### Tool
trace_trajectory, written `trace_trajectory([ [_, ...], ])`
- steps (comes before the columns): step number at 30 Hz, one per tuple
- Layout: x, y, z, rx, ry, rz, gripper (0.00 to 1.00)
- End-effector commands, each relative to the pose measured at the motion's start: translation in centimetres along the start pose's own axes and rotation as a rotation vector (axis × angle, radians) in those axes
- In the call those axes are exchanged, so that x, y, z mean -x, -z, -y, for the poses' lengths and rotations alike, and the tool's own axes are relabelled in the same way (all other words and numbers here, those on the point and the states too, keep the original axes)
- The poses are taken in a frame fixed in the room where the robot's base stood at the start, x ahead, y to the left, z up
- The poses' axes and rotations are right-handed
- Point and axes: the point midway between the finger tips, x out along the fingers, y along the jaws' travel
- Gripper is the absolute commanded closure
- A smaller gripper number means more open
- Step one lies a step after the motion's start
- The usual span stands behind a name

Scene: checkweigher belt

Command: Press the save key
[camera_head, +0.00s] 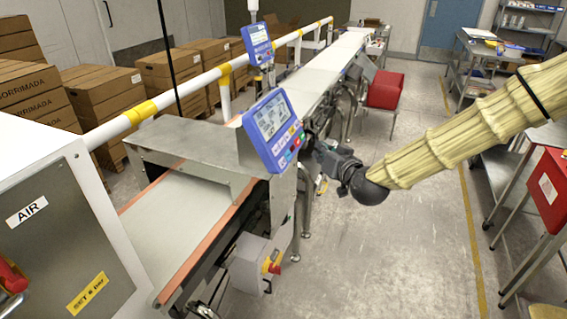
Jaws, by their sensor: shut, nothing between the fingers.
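The blue control panel (271,129) stands on the near side of the checkweigher, tilted, with a lit grey screen and rows of small coloured keys along its lower right part. The key labels are too small to read, so I cannot tell which is the save key. My gripper (314,147) is shut and empty, just right of the panel's lower right keys, pointing left toward them. I cannot tell whether its fingertips touch the panel. My arm reaches in from the right in a pale ribbed sleeve.
A conveyor belt (180,217) runs under a steel hood (190,148) left of the panel. A white-and-yellow rail (190,92) runs behind it. Below hangs a box with a red emergency stop (273,268). A second blue panel (258,44) stands farther back.

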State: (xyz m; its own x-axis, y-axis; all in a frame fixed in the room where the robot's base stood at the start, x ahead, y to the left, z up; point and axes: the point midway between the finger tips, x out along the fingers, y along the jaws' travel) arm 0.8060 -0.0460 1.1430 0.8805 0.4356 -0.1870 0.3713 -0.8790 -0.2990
Motion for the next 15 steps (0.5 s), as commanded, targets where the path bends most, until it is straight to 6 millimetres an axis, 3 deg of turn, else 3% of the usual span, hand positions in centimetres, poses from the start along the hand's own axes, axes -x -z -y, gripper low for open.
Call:
trace_trajectory([
  [15,-3.3,-2.6,2.3,0.001,0.000,0.002,1.00],
])
